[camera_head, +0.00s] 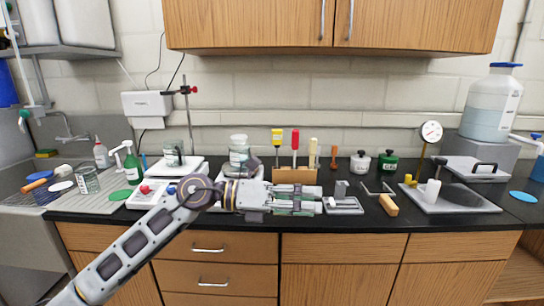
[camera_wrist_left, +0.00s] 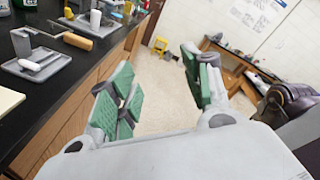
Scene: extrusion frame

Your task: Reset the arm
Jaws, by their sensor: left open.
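My left arm comes in from the lower left in the head view. Its gripper (camera_head: 309,201) points right, in front of the black counter's front edge. In the left wrist view the gripper (camera_wrist_left: 160,100) has its green-padded fingers spread apart, with only floor showing between them. It is open and holds nothing. My right gripper is not in the head view; a dark arm-like part at the right of the wrist view cannot be told clearly.
The black counter (camera_head: 260,219) holds a tool block (camera_head: 294,175), a small grey tray (camera_head: 343,206), a wooden-handled tool (camera_head: 388,205), and a grey plate (camera_head: 455,197) with a dial gauge (camera_head: 431,132). A yellow stool (camera_wrist_left: 161,44) stands on open floor. Wooden cabinets (camera_head: 335,25) hang above.

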